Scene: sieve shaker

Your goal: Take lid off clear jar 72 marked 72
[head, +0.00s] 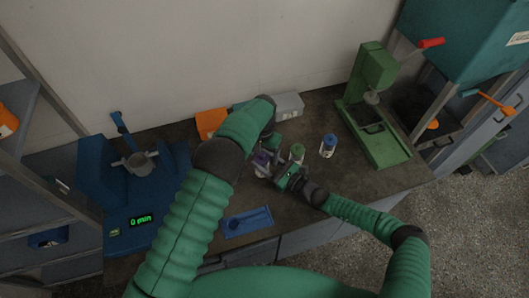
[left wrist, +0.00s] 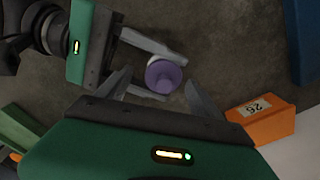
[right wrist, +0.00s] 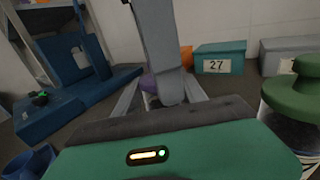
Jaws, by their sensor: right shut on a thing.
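A clear jar with a purple lid (left wrist: 164,76) stands on the bench; its number is not legible. It also shows in the head view (head: 262,158) and, partly hidden, in the right wrist view (right wrist: 148,84). My right gripper (head: 274,172) is shut on this jar from the side, its fingers on either side of the body below the lid. My left gripper (left wrist: 158,88) is above the jar, open, with its fingers apart on either side of the purple lid. In the right wrist view a left finger hides part of the jar.
A green-lidded jar (head: 297,152) stands close to the right gripper, and a blue-lidded jar (head: 328,146) farther right. Behind are an orange bin (head: 210,122), a teal bin (right wrist: 220,58) marked 27 and a grey bin (head: 288,106). A blue tray (head: 247,222) lies in front.

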